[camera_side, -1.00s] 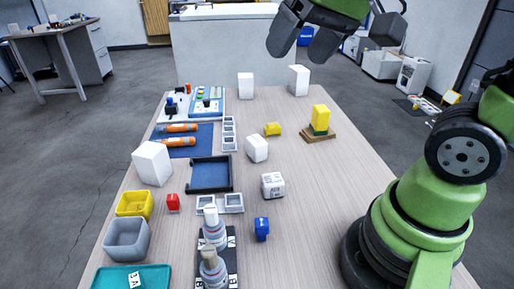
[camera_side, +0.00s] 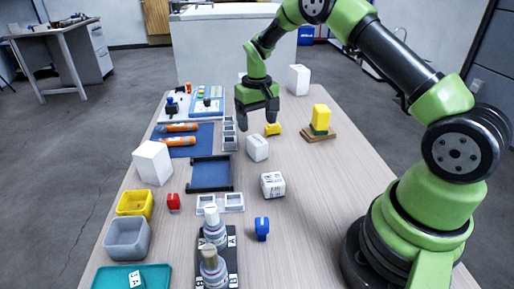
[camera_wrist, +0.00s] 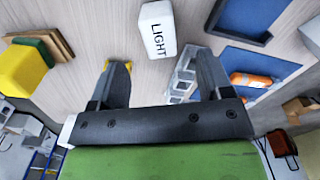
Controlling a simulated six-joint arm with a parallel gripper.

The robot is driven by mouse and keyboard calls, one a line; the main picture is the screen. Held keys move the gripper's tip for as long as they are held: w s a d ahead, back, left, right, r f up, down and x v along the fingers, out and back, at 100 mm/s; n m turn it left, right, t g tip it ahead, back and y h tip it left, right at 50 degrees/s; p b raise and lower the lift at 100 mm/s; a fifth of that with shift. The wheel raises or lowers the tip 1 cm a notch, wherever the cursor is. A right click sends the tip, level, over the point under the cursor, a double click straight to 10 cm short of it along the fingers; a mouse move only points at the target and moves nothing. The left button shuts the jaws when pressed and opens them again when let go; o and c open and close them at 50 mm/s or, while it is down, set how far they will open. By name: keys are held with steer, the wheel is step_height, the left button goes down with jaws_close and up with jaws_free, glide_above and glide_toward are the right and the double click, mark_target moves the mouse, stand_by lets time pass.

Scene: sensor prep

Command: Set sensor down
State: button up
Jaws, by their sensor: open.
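A white block marked LIGHT (camera_wrist: 158,28) lies on the table ahead of my gripper in the wrist view. In the side view it appears to be the small white block (camera_side: 257,147) in the middle of the table. My gripper (camera_side: 257,119) points down, just behind that block, with its fingers apart. In the wrist view my gripper (camera_wrist: 160,77) has nothing between its fingertips. A second white block with dark print (camera_side: 273,185) stands nearer the camera. A small yellow piece (camera_side: 273,129) sits right beside my gripper and is partly hidden by a finger in the wrist view.
A yellow block (camera_side: 321,116) stands on a wooden base (camera_side: 318,136) to the right. A narrow compartment strip (camera_side: 229,143), a blue tray with dark rim (camera_side: 232,172) and orange cylinders (camera_side: 180,127) lie left. Bottles (camera_side: 214,230) stand in front. The table's right side has bare room.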

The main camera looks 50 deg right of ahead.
mark_target(257, 139)
step_height(257, 139, down, 9)
steer(key=shift+d+r, duration=0.1)
steer(key=shift+r, duration=0.1)
stand_by(0.3)
steer(key=c, duration=1.1)
steer(key=shift+r, duration=0.1)
